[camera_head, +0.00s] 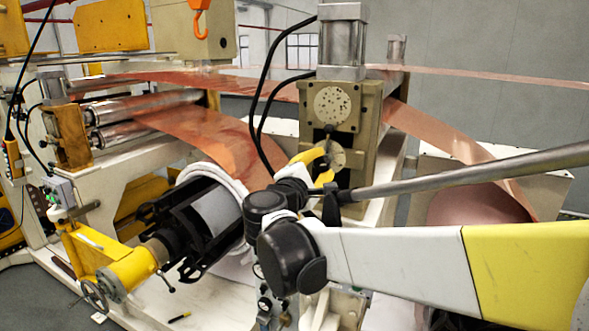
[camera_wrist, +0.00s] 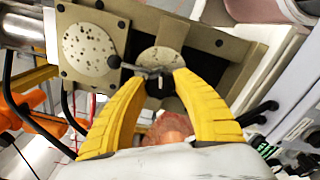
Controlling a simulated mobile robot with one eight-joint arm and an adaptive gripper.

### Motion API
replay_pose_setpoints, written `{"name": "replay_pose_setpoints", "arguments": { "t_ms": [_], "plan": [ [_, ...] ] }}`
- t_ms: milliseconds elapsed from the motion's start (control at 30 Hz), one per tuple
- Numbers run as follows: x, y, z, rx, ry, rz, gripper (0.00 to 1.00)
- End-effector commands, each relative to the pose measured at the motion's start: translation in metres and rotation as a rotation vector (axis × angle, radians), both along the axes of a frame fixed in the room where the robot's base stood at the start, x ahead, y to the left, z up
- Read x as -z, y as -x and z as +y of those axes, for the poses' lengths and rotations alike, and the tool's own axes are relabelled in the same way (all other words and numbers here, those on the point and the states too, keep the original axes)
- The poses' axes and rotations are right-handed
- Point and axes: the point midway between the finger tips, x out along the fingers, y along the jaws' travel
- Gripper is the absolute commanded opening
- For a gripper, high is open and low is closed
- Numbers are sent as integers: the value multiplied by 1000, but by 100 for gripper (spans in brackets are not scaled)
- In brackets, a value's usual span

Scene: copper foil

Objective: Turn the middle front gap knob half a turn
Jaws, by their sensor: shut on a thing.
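My gripper (camera_head: 322,163) is at the front of the beige roller housing (camera_head: 368,110), by its lower round speckled plate. In the wrist view its two yellow fingers (camera_wrist: 160,80) come in from both sides and are shut on a small dark knob (camera_wrist: 160,88). A thin grey bar (camera_wrist: 142,71) runs from the knob area to the left across the housing face. The fingers hide the knob's sides, and its turn angle cannot be told. In the head view the held knob is hidden by the fingers and wrist.
An upper round plate (camera_head: 333,105) and a small dark fitting between the plates (camera_head: 328,128) are close by. Black cables (camera_head: 268,100) hang left of the housing. Copper foil (camera_head: 215,135) runs to a roll below left; more foil (camera_head: 445,135) descends at right.

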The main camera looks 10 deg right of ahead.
Motion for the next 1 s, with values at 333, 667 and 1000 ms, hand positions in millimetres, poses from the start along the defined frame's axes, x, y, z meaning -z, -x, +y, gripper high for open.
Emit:
{"name": "replay_pose_setpoints", "arguments": {
  "t_ms": [333,667,1000],
  "plan": [
    [1,0,0,0,-264,-193,3],
    [2,0,0,0,-517,-377,3],
    [2,0,0,-1,-779,-567,3]
  ]
}}
